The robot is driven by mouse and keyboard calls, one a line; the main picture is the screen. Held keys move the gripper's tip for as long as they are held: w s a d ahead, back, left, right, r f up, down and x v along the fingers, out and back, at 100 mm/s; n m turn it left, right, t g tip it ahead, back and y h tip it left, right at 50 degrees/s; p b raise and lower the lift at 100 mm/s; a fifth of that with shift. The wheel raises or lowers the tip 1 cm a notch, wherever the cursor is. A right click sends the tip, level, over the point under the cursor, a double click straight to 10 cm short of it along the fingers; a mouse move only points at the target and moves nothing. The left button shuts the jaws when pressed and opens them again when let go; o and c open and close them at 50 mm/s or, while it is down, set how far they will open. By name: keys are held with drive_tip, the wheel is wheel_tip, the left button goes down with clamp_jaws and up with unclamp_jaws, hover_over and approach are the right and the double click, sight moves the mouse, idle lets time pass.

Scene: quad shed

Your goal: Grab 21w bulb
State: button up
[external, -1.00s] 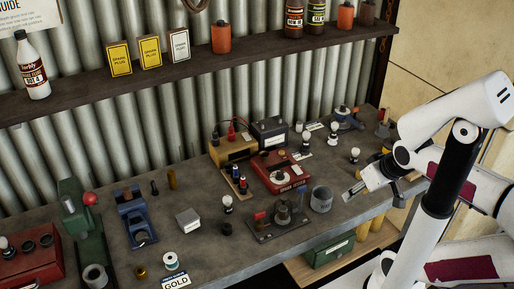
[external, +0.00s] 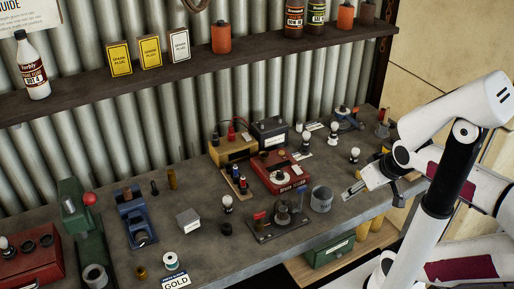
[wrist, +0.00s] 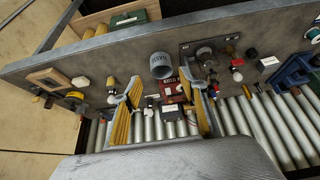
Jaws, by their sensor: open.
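Several small white-topped bulbs on dark bases stand on the grey bench. One bulb (external: 227,203) is left of centre, another bulb (external: 334,132) is toward the back, and one more bulb (external: 355,155) is nearer my arm. No wattage marking is readable, so I cannot tell which is 21W. In the wrist view, my gripper (wrist: 165,94) is open and empty, its yellow-sided fingers spread above the bench. A bulb (wrist: 236,74) shows to its right and another bulb (wrist: 112,97) close to its left finger. My arm partly hides the bench's right end in the external view.
A grey can (external: 321,199) stands beside a dark plate with a fixture (external: 285,221). A red box (external: 281,178) and a yellow box (external: 233,147) stand behind. A blue vise (external: 136,215) and green machine (external: 76,211) are at left. A shelf (external: 180,93) overhangs the back.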

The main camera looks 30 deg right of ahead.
drive_tip(key=w+d+r+n+t, duration=0.1)
drive_tip(key=w+r+n+t, duration=0.25)
drive_tip(key=w, duration=1.15)
drive_tip(key=w+r+n+t, duration=0.2)
drive_tip(key=w+r+t, duration=0.15)
drive_tip(key=w, duration=1.05)
drive_tip(key=w+a+f+n+g+y, duration=0.1)
drive_tip(key=w+a+f+n+y, duration=0.25)
drive_tip(key=a, duration=0.25)
drive_tip(key=w+a+f+n+g+y, duration=0.2)
drive_tip(key=a+f+y, duration=0.15)
drive_tip(key=a, duration=0.25)
drive_tip(key=shift+s+a+f+n+g+y, duration=0.75)
drive_tip(key=shift+s+a+f+g+y, duration=0.35)
drive_tip(key=shift+s+a+f, duration=0.75)
drive_tip(key=shift+s+a+f+n+g+y, duration=0.8)
drive_tip(key=shift+s+a+f+g+y, duration=0.45)
drive_tip(key=shift+f, duration=1.25)
drive_tip(key=shift+s+a+f+n+g+y, duration=0.8)
drive_tip(key=shift+s+a+f+g, duration=0.35)
drive_tip(key=shift+a+f, duration=0.8)
drive_tip(key=shift+d+f, duration=0.15)
drive_tip(key=shift+f, duration=0.05)
